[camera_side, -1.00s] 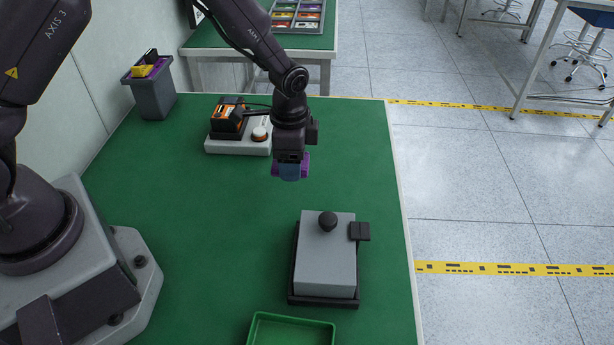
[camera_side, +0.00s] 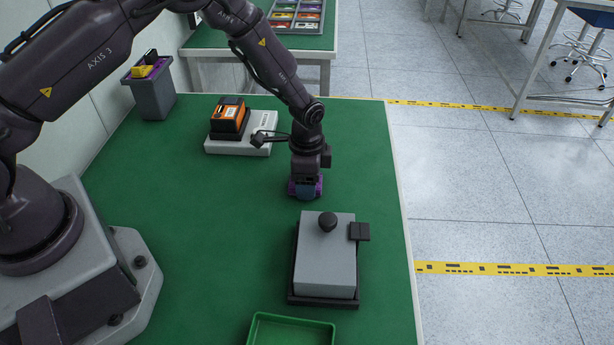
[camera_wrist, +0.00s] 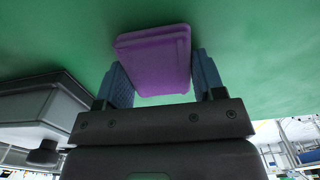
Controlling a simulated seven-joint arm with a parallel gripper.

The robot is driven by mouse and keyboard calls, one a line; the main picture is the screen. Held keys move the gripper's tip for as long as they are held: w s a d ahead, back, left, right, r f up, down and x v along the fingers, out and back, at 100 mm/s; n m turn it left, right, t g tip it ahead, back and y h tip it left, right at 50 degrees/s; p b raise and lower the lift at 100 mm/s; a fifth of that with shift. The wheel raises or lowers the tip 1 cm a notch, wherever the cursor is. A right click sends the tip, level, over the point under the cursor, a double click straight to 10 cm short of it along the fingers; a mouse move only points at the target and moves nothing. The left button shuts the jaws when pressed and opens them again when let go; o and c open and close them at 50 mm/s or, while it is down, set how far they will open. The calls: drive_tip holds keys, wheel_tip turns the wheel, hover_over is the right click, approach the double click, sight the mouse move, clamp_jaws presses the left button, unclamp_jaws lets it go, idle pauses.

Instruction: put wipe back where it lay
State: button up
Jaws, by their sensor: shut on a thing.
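My gripper (camera_side: 306,188) is low over the green mat, behind the grey block with the black knob. In the wrist view its two blue fingers (camera_wrist: 160,84) are shut on the purple wipe (camera_wrist: 155,58), a folded pad held between them. In the side view only purple edges of the wipe (camera_side: 319,188) show around the fingers. I cannot tell whether the wipe touches the mat.
The grey block (camera_side: 327,255) with a black knob and side tab stands in front of my gripper. A green tray (camera_side: 290,319) is at the front edge. A white device with an orange-black unit (camera_side: 229,120) stands behind left. A grey bin (camera_side: 153,95) is at the back left.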

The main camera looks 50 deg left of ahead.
drive_tip(key=o, duration=0.9)
drive_tip(key=s+a+r+n+t, duration=0.1)
drive_tip(key=s+r, duration=0.2)
drive_tip(key=r, duration=0.7)
drive_tip(key=s+a+r+n+t, duration=0.1)
drive_tip(key=s+r+n, duration=0.1)
drive_tip(key=r, duration=0.7)
drive_tip(key=s+r+n, duration=0.1)
drive_tip(key=s+r, duration=0.2)
drive_tip(key=r, duration=0.7)
drive_tip(key=s+r+n+t, duration=0.1)
drive_tip(key=s+r, duration=0.1)
drive_tip(key=s, duration=0.3)
drive_tip(key=s+a+r+n+t, duration=0.1)
drive_tip(key=s+r+n, duration=0.1)
drive_tip(key=s, duration=0.4)
drive_tip(key=s+a+r+n+t, duration=0.1)
drive_tip(key=s+r+n, duration=0.1)
drive_tip(key=s, duration=0.3)
drive_tip(key=shift+s+a+t, duration=0.15)
drive_tip(key=shift+s+t, duration=0.15)
drive_tip(key=shift+s, duration=0.1)
